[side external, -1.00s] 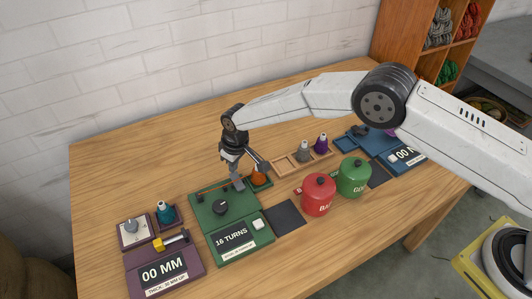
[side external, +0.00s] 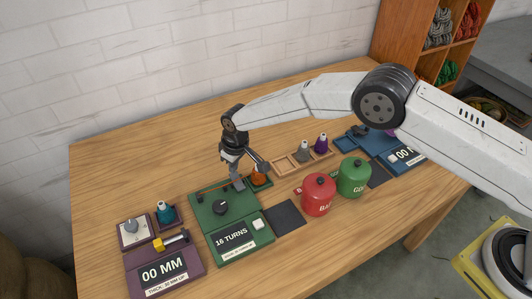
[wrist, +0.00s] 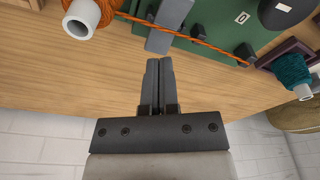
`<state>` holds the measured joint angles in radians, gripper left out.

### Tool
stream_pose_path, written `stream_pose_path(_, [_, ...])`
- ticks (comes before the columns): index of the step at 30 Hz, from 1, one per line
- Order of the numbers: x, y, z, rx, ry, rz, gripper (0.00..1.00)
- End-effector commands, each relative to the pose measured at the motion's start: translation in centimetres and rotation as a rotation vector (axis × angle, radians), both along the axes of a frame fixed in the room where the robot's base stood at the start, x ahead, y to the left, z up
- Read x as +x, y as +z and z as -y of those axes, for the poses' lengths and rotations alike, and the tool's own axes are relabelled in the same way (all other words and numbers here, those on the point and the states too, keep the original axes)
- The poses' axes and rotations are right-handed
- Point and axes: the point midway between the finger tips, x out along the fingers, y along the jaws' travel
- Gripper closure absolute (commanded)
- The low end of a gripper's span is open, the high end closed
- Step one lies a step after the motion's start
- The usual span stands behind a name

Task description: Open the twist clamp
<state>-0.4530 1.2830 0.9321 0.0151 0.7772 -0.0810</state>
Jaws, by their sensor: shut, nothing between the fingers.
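The green station (side external: 224,208) reads "16 TURNS" and has a black knob (side external: 220,207). An orange strand runs along its back edge from an orange yarn cone (side external: 259,179). A light grey flat piece, which looks like the twist clamp (wrist: 168,25), stands at the strand in the wrist view; whether it is open or shut is unclear. My gripper (wrist: 160,64) is shut and empty, with its fingertips just short of this piece in that view. In the side view my gripper (side external: 236,177) points down at the station's back edge, beside the orange cone.
A purple station (side external: 165,273) with a teal cone (side external: 165,212) stands to the left. A red pot (side external: 318,196) and green pot (side external: 353,178) stand to the right. A wooden rack (side external: 290,166) with cones lies behind them. The table at the back left is clear.

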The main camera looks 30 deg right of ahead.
Motion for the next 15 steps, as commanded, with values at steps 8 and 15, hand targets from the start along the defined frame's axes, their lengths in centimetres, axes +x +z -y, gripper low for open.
stream_pose_path(8, [0.01, -0.31, -0.01, 0.0, 0.0, 0.0, 1.0])
stream_pose_path(15, [0.03, -0.54, -0.02, 0.001, 0.0, 0.001, 1.0])
